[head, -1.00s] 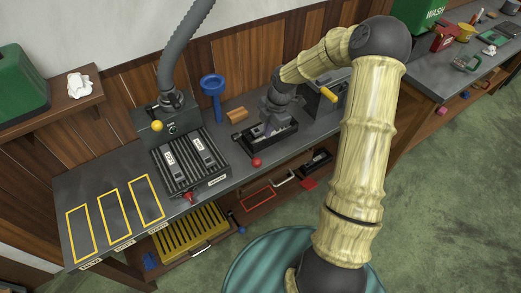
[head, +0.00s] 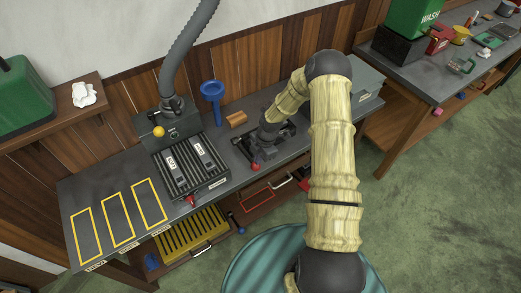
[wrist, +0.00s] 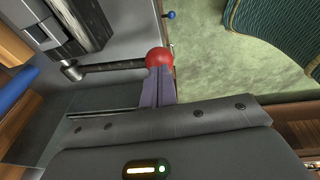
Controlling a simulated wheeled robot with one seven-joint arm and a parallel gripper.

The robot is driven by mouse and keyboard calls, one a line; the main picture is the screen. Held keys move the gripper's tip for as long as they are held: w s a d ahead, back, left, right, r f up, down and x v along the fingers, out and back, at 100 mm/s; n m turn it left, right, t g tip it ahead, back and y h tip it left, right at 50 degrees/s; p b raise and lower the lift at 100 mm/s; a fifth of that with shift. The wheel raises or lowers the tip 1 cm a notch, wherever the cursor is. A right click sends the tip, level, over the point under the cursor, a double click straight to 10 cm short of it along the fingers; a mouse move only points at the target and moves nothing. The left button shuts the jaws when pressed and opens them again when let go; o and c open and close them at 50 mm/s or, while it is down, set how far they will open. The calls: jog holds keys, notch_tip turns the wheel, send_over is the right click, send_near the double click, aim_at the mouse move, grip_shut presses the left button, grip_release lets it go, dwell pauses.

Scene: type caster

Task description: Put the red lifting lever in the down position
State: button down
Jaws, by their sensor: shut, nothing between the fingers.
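The red lifting lever has a round red knob (wrist: 159,58) on a dark rod, which runs left in the wrist view to a black fixture (wrist: 80,20). In the head view the red knob (head: 254,167) is at the bench's front edge. My gripper (wrist: 158,75) is shut and empty. Its fingertips are right at the knob and overlap its lower edge in the wrist view; I cannot tell if they touch. In the head view my gripper (head: 263,152) is over the black fixture, beside the knob, and my wrist hides part of the fixture.
A ribbed black block (head: 186,172) with a red part (head: 191,202) at its front stands left of the fixture. Yellow outlines (head: 118,221) mark bare bench at left. Open drawers (head: 190,236) jut below.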

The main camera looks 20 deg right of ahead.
jog(key=shift+f, duration=0.3)
